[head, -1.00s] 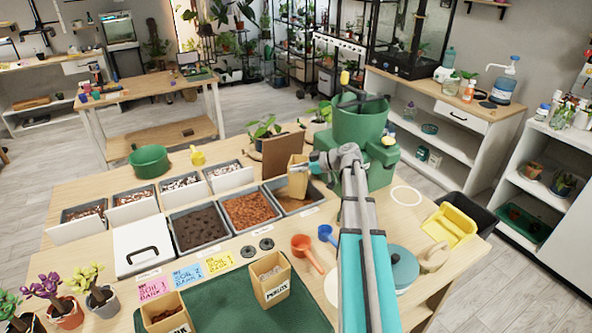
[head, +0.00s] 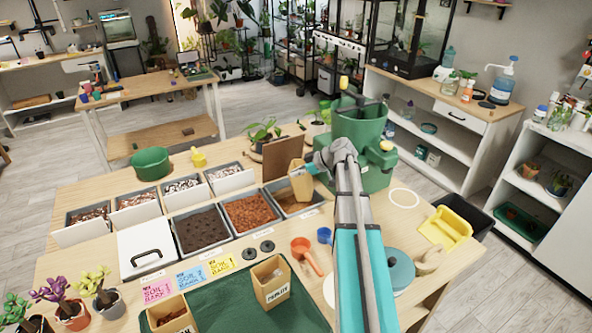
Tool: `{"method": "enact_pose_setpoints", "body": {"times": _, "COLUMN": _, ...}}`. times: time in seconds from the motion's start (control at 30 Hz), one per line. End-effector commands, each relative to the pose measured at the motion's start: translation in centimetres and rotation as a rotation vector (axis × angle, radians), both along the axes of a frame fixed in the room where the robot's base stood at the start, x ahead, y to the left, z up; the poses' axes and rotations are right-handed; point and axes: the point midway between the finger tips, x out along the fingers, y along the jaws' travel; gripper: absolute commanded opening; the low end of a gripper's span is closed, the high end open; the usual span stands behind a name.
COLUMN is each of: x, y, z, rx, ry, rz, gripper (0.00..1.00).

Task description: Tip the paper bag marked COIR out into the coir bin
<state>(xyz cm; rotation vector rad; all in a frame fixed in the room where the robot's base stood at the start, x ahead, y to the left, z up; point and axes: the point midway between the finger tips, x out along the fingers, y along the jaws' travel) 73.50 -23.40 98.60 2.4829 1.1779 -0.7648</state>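A tan paper bag (head: 301,185) is in my gripper (head: 312,169), above the right end of the front row of bins. The bag is tilted, and its marking cannot be read from here. Under it is a grey bin (head: 296,209) with light brown material, probably the coir bin; its label is too small to read. The bag and arm hide part of this bin. The fingers are small and partly hidden, but they appear closed on the bag's side. Whether anything is falling from the bag cannot be seen.
A brown board (head: 283,157) stands right behind the bag. A green machine (head: 372,165) is close on the right. Bins of reddish chips (head: 249,213) and dark soil (head: 200,229) lie left. A PERLITE bag (head: 272,284) and another bag (head: 170,312) stand on the green mat (head: 226,304).

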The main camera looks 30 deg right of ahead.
Motion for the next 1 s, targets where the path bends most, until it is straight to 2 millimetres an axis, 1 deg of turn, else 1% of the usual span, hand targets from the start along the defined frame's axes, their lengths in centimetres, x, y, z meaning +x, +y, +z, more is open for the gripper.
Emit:
{"method": "enact_pose_setpoints", "body": {"times": 0.03, "x": 0.0, "y": 0.1, "z": 0.3, "rx": -0.013, "ry": 0.01, "rz": 0.001, "gripper": 0.0}}
{"method": "enact_pose_setpoints", "body": {"times": 0.5, "x": 0.1, "y": 0.2, "z": 0.3, "rx": -0.141, "ry": 0.111, "rz": 0.001, "gripper": 0.0}}
{"method": "enact_pose_setpoints", "body": {"times": 1.0, "x": 0.5, "y": 0.7, "z": -1.6, "rx": -0.395, "ry": 0.312, "rz": 0.004, "gripper": 0.0}}
